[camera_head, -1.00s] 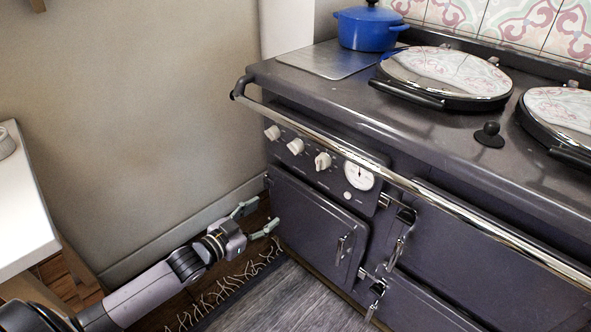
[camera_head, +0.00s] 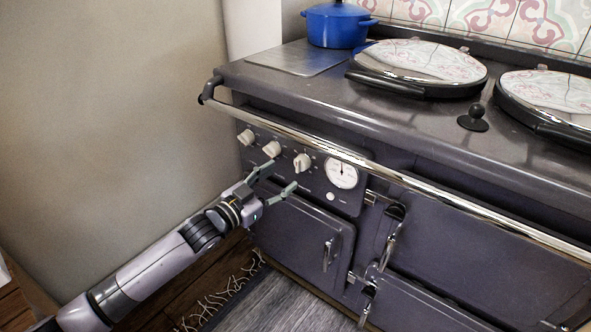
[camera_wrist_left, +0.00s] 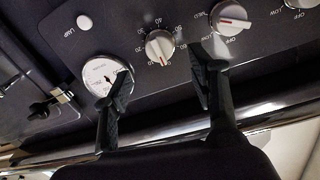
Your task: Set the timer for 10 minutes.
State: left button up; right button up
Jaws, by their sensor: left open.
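The timer knob (camera_head: 302,162) is the rightmost of three pale knobs on the stove's front panel, beside the dial gauge. In the left wrist view the timer knob (camera_wrist_left: 160,46) has minute numbers around it and a small red mark; its exact setting is too small to read. My left gripper (camera_head: 277,180) is open and empty, below and in front of the knobs. In the left wrist view its fingertips (camera_wrist_left: 161,76) are spread, with the timer knob between and beyond them, apart from it. My right gripper is not in view.
A steel rail (camera_head: 400,178) runs across the stove front above the knobs. The gauge (camera_head: 341,173) and a small round lamp (camera_head: 331,196) are right of the timer knob. Two other knobs (camera_head: 271,149) are on its left. A latched oven door (camera_head: 300,240) is below.

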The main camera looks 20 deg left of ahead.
aim_at(296, 167)
pick_arm(q)
jog(key=b+x, duration=0.1)
jog(key=x, duration=0.4)
jog(key=shift+w+d, duration=0.2)
jog(key=shift+w, duration=0.15)
jog(key=shift+w+d, duration=0.25)
jog(key=shift+w, duration=0.25)
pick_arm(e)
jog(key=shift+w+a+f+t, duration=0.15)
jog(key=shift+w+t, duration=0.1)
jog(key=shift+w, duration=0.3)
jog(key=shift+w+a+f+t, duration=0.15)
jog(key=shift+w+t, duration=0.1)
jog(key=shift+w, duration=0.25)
pick_arm(q)
jog(key=shift+c, duration=0.3)
jog(key=c, duration=1.1)
